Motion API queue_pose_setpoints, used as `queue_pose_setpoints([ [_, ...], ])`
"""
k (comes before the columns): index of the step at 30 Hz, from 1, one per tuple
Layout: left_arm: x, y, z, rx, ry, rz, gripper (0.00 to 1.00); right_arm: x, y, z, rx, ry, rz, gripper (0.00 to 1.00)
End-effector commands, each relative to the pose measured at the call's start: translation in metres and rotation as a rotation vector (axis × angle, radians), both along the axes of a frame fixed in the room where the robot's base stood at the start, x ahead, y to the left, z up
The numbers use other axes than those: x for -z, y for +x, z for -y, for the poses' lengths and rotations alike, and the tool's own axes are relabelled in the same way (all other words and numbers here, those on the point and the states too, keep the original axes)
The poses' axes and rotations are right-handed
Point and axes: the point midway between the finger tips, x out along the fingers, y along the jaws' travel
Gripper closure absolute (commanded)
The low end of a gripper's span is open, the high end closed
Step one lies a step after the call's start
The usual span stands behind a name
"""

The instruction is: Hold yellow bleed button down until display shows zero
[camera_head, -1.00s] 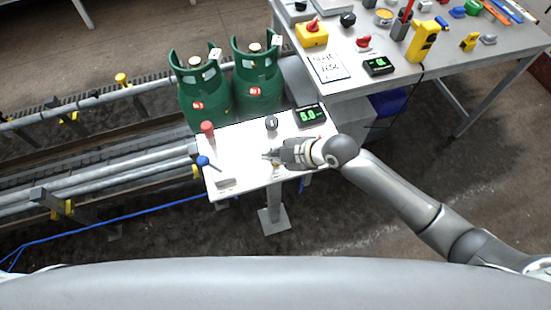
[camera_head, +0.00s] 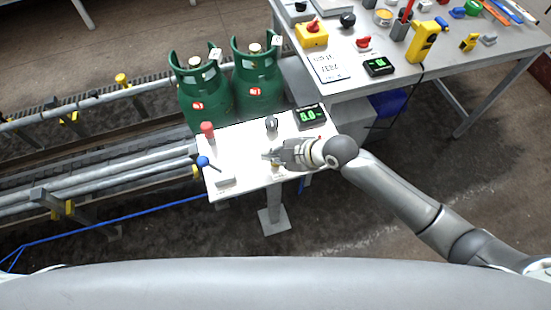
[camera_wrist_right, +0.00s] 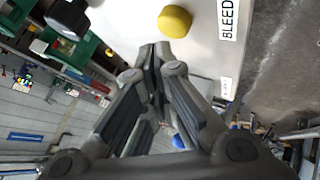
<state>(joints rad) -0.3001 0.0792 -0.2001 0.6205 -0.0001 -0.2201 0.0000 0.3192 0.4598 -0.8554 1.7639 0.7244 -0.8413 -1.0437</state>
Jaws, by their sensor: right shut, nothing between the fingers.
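The yellow bleed button (camera_wrist_right: 175,21) shows in the right wrist view, beside a label reading BLEED (camera_wrist_right: 229,18). It is mostly hidden by my gripper in the head view. My right gripper (camera_head: 268,156) is shut and empty over the white panel (camera_head: 236,150). In the right wrist view its fingertips (camera_wrist_right: 155,50) are together, just below the button in the picture. A gap shows between them there; I cannot tell the depth. The display (camera_head: 308,116) at the panel's far right corner has green digits that look like 8.0. My left gripper is not in view.
The panel also carries a red knob (camera_head: 207,129), a blue-tipped lever (camera_head: 204,161) and a black knob (camera_head: 271,124). Two green gas cylinders (camera_head: 258,85) stand behind it. A workbench (camera_head: 460,75) with tools and another display (camera_head: 377,66) is at the upper right.

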Motion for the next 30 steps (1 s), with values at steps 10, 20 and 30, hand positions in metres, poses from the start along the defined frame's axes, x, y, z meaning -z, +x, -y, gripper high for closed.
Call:
queue_pose_setpoints([
  [10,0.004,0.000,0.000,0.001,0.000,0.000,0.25,0.008,0.000,0.000,0.000,-0.001,-0.001,1.00],
  [20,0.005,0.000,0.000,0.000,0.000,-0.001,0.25,0.009,0.000,0.000,0.000,-0.001,-0.001,1.00],
  [30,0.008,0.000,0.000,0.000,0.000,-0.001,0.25,0.013,0.000,0.000,0.001,-0.001,0.000,1.00],
])
